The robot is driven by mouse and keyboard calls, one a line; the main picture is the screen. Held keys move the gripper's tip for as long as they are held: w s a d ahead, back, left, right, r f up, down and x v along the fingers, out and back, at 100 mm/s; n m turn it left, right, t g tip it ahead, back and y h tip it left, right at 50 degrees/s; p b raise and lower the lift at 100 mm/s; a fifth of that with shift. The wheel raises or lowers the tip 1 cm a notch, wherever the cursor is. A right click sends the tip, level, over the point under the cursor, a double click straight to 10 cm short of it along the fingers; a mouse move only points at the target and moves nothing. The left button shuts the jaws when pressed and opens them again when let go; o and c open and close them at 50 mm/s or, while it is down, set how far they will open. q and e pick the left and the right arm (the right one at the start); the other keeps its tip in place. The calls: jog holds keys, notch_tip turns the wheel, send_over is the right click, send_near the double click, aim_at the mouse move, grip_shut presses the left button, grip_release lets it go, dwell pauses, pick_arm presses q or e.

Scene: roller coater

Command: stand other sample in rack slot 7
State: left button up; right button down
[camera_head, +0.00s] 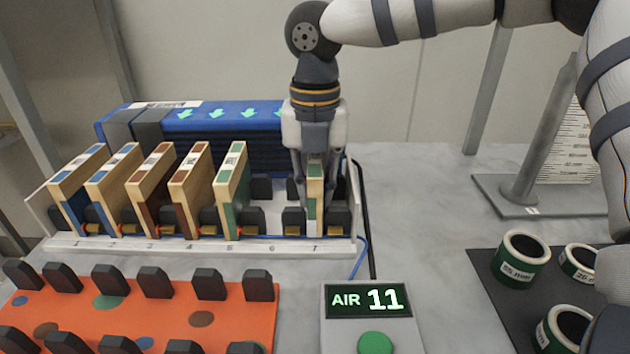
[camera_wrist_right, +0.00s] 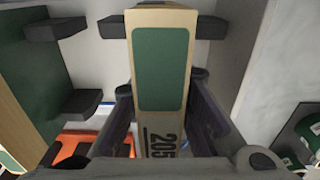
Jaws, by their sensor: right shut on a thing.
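The sample is a pale wooden panel with a green face (camera_head: 315,187), standing upright at slot 7, the right end of the rack (camera_head: 200,247). My right gripper (camera_head: 312,200) points down from above and is shut on it. The panel's lower end is between the black holders of slot 7; whether it touches the bottom cannot be told. In the right wrist view the panel (camera_wrist_right: 161,70) sits between the two fingers (camera_wrist_right: 160,115), with the number 205 partly visible. Another green panel (camera_head: 231,190) stands in slot 5. Slot 6 is empty. My left gripper is not in view.
Blue and brown panels (camera_head: 150,188) fill slots 1 to 4. A blue case with green arrows (camera_head: 220,115) is behind the rack. In front are an orange board (camera_head: 160,312) with black holders and an AIR 11 display (camera_head: 368,301). Green rolls (camera_head: 521,258) lie on a dark mat at right.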

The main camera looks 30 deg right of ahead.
aim_at(315, 156)
jog(key=shift+f, duration=0.25)
jog(key=c, duration=1.1)
grip_release()
jog(key=shift+o, duration=0.2)
jog(key=shift+r, duration=4)
